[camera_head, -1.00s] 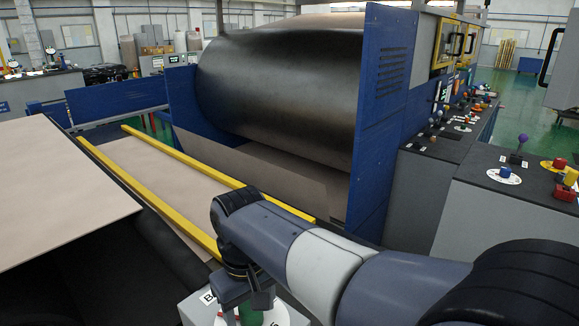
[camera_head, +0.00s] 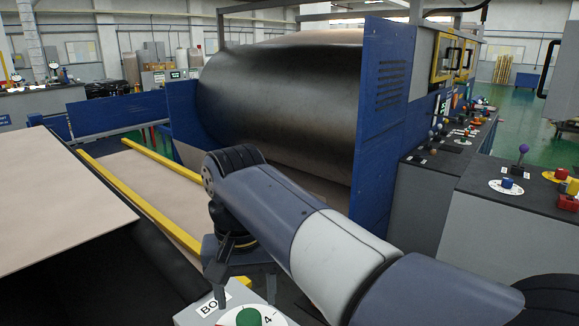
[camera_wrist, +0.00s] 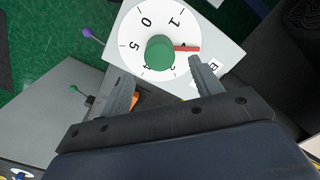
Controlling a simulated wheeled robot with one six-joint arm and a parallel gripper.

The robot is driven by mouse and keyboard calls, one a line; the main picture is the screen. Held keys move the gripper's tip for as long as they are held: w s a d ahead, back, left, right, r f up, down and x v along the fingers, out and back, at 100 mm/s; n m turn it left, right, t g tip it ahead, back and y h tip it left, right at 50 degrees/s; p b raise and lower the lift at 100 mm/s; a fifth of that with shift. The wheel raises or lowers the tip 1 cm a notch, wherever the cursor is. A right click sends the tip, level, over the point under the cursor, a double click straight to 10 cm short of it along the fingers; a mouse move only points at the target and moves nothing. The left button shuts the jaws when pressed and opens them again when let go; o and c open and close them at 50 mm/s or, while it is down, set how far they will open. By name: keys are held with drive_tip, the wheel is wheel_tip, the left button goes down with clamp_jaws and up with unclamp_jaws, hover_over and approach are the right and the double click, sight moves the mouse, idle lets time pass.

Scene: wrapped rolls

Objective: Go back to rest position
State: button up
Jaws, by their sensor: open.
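My gripper (camera_wrist: 163,88) is open and empty in the wrist view, its two fingers apart. Beyond the fingertips is a white numbered dial (camera_wrist: 150,22) with a green knob and a red pointer. In the head view my gripper (camera_head: 217,288) hangs at the end of my arm, above and just left of the same dial (camera_head: 274,320). The green knob (camera_head: 249,317) shows clear of the fingers at the bottom edge. My arm reaches across the lower middle of the head view.
A large dark roll (camera_head: 285,100) sits behind a blue panel (camera_head: 383,120). Yellow rails (camera_head: 140,195) run at the left beside a beige sheet (camera_head: 55,195). Control consoles with levers and knobs (camera_head: 507,183) stand at the right, close to my arm.

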drive_tip(key=shift+r, duration=1.8)
